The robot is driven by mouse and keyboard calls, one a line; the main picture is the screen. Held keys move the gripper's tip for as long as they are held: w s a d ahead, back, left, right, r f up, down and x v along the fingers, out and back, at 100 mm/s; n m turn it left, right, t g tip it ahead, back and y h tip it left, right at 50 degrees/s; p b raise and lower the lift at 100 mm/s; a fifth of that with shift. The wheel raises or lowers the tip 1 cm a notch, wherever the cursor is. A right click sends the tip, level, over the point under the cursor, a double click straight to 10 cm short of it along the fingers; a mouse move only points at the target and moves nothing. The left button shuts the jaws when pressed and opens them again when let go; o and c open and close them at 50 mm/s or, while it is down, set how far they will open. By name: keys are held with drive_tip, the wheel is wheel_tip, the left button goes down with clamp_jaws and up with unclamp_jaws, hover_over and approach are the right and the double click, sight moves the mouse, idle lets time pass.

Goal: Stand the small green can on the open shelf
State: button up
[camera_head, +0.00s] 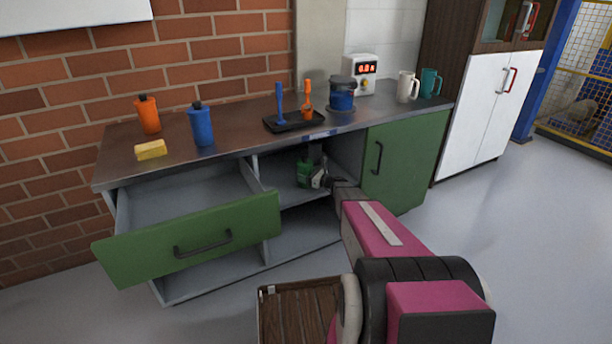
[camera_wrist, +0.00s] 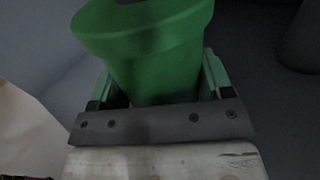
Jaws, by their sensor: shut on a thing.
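The small green can (camera_head: 304,172) is inside the open bay of the workbench, above or on the open shelf (camera_head: 290,195). It looks about upright in the head view; I cannot tell whether its base touches the shelf. My gripper (camera_head: 318,181) reaches into the bay from the front right and is shut on the can. In the wrist view the green can (camera_wrist: 150,55) fills the top middle, between the two fingers. My gripper and arm partly hide the can and the shelf in the head view.
An open drawer (camera_head: 190,240) juts out left of the bay. A shut green door (camera_head: 405,155) is on the right. The worktop above carries several bottles, a yellow sponge (camera_head: 150,149), a black tray (camera_head: 290,124) and mugs. A dark rounded thing (camera_wrist: 301,42) shows in the wrist view.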

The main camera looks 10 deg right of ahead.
drive_tip(key=o, duration=1.2)
